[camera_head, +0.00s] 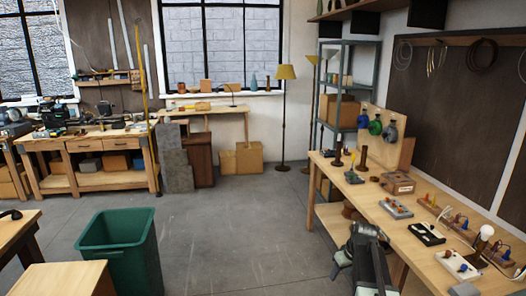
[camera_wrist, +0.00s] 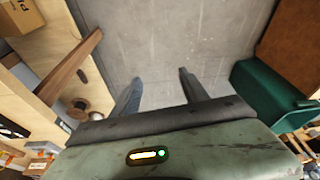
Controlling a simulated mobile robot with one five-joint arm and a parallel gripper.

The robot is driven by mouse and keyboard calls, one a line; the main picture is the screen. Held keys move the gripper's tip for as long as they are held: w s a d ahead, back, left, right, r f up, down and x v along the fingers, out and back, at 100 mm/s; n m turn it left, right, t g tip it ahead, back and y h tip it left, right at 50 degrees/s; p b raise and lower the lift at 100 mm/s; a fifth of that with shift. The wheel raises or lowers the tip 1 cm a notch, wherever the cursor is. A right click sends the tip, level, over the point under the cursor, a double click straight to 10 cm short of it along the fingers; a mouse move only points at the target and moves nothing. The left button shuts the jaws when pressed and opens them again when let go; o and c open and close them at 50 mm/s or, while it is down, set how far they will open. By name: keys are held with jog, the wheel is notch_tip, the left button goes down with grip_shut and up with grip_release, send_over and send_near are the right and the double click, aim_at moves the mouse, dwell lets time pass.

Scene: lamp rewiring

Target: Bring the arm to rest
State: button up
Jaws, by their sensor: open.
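My gripper (camera_wrist: 160,86) shows in the wrist view with its two dark fingers apart. Only bare grey floor is visible between and beyond them, and nothing is held. In the head view, part of my arm (camera_head: 368,262) shows at the lower right, in front of the long workbench (camera_head: 330,180). It is close to the bench's front edge; whether it touches cannot be told. The fingertips cannot be made out in the head view.
A green bin (camera_head: 120,250) stands at the lower left, and also shows right in the wrist view (camera_wrist: 256,95). The bench bears a lit bulb (camera_head: 487,233), a black-topped box (camera_head: 426,234) and several small boards. The middle floor (camera_head: 235,230) is clear.

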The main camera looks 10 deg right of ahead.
jog(key=s+a+f+n, duration=0.1)
jog(key=s+a+f, duration=0.15)
jog(key=a, duration=1.25)
jog(key=s+a+m+g, duration=0.1)
jog(key=s+a, duration=0.2)
jog(key=s, duration=0.2)
jog(key=s+a+m+g+b, duration=0.1)
jog(key=s+a+m+g, duration=0.1)
jog(key=s, duration=0.4)
jog(key=shift+s+a+h, duration=0.25)
jog(key=shift+a+h, duration=0.15)
jog(key=shift+a, duration=0.5)
